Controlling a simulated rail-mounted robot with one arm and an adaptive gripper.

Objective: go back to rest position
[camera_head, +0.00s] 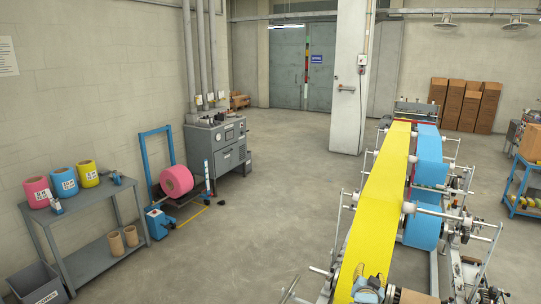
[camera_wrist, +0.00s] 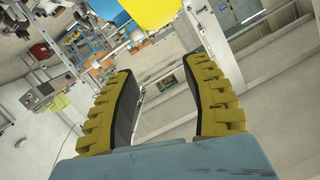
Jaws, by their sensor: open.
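My gripper (camera_wrist: 160,72) shows large in the wrist view, with two yellow ribbed fingers with dark inner pads standing wide apart. Nothing is between them, and the view past them is tilted, showing the hall. In the head view my gripper (camera_head: 370,279) appears small at the bottom, in front of the near end of the yellow web. I cannot tell its height above the web there. Most of my arm is out of view.
A machine line with a yellow web (camera_head: 378,205) and a blue web (camera_head: 428,165) runs away at right. A grey table (camera_head: 95,199) with coloured rolls stands at left. A pink roll (camera_head: 176,181) sits by a blue lift frame. The floor (camera_head: 260,215) between is mostly clear.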

